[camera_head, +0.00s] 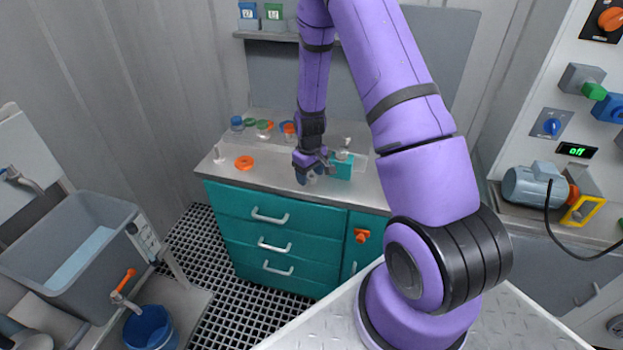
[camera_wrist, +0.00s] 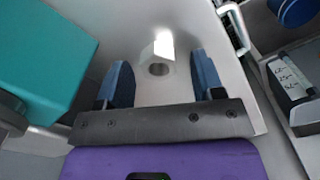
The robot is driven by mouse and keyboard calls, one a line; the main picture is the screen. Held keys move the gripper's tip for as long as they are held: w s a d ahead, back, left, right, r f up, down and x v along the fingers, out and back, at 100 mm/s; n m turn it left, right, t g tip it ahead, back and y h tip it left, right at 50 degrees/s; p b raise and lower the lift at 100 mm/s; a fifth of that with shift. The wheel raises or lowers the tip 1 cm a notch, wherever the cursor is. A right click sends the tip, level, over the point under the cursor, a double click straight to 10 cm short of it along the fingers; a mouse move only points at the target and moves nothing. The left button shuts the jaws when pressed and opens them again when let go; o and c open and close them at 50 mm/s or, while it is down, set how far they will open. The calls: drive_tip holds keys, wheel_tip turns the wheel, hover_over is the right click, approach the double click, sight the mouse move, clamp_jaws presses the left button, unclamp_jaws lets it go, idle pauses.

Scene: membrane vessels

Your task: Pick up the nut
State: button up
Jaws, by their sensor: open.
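The nut (camera_wrist: 158,56) is a pale metal piece with a dark round hole. In the wrist view it lies on the grey worktop (camera_wrist: 185,20), between and slightly beyond the tips of my gripper's two blue fingers. My gripper (camera_wrist: 162,72) is open, with a gap between each finger and the nut. In the head view my gripper (camera_head: 312,176) points down over the front part of the worktop (camera_head: 270,178). The nut is hard to make out there, small and partly covered by the fingers.
A teal block (camera_head: 342,168) stands close on the right of my gripper; it fills the left of the wrist view (camera_wrist: 45,55). An orange ring (camera_head: 244,163) and a small white item (camera_head: 218,154) lie left. Jars with coloured lids (camera_head: 262,128) stand behind. Teal drawers (camera_head: 270,230) are below.

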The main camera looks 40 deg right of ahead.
drive_tip(key=c, duration=1)
drive_tip(key=shift+r, duration=0.15)
drive_tip(key=shift+r, duration=0.55)
wheel_tip(320, 180, up, 2)
drive_tip(key=shift+r, duration=0.1)
drive_tip(key=s+a, duration=0.3)
drive_tip(key=s, duration=0.4)
drive_tip(key=s+a+r, duration=0.1)
drive_tip(key=s+a, duration=0.3)
drive_tip(key=s, duration=0.3)
drive_tip(key=shift+a+r, duration=0.25)
drive_tip(key=shift+a, duration=0.05)
